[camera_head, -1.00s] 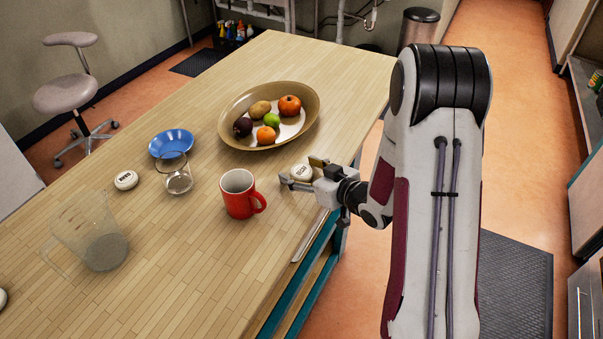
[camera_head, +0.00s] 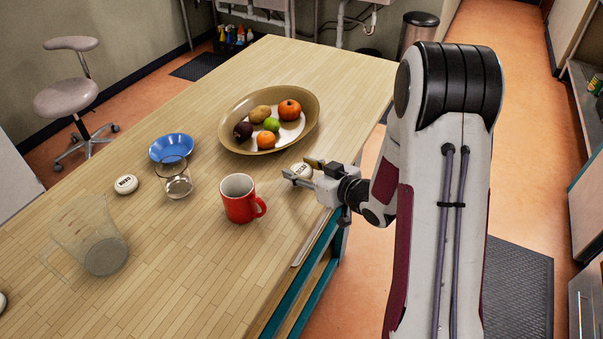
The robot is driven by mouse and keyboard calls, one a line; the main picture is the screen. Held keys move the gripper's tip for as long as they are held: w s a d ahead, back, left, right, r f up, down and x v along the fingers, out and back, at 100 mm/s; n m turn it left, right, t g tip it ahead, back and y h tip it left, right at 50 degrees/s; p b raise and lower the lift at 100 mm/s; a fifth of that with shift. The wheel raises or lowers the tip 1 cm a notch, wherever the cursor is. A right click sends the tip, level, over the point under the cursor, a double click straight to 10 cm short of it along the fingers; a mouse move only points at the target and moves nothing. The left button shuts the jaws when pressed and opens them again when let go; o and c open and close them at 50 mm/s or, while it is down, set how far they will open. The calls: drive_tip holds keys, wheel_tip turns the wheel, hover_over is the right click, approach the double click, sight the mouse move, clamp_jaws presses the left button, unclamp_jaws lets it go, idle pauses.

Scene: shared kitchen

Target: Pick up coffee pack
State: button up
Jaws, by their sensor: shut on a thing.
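My gripper (camera_head: 302,173) is at the right edge of the wooden table, right of the red mug and below the fruit bowl. It is shut on a small round white pack with dark lettering (camera_head: 301,169), which shows between the fingers. The lettering is too small to read. I cannot tell whether this pack touches the table or is slightly above it. A similar round white pack (camera_head: 126,184) lies at the left, near the blue bowl. Part of another white round thing (camera_head: 2,301) shows at the left picture edge.
A red mug (camera_head: 239,199) stands close left of my gripper. A brown bowl of fruit (camera_head: 231,105) is behind it. A blue bowl (camera_head: 171,146), a glass (camera_head: 177,180) and a clear jug (camera_head: 98,243) stand further left. The table's front and far end (camera_head: 310,60) are clear.

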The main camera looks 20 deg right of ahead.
sight(297, 166)
drive_tip(key=shift+r, duration=3.95)
drive_tip(key=shift+w, duration=0.1)
drive_tip(key=shift+w+a, duration=0.35)
drive_tip(key=shift+w, duration=0.2)
drive_tip(key=shift+n+y, duration=0.4)
drive_tip(key=shift+y, duration=0.1)
drive_tip(key=w+a, duration=0.4)
drive_tip(key=w, duration=0.1)
drive_tip(key=w+a, duration=0.2)
drive_tip(key=w, duration=0.1)
drive_tip(key=shift+w+r, duration=0.15)
drive_tip(key=shift+w, duration=0.1)
drive_tip(key=w+a+r, duration=0.2)
drive_tip(key=w+a, duration=0.4)
drive_tip(key=a, duration=0.6)
drive_tip(key=w+a+r, duration=0.2)
drive_tip(key=w+a, duration=0.5)
drive_tip(key=a, duration=0.4)
drive_tip(key=shift+w+a+n+g+y, duration=0.3)
drive_tip(key=shift+a, duration=0.1)
drive_tip(key=shift+f, duration=3.05)
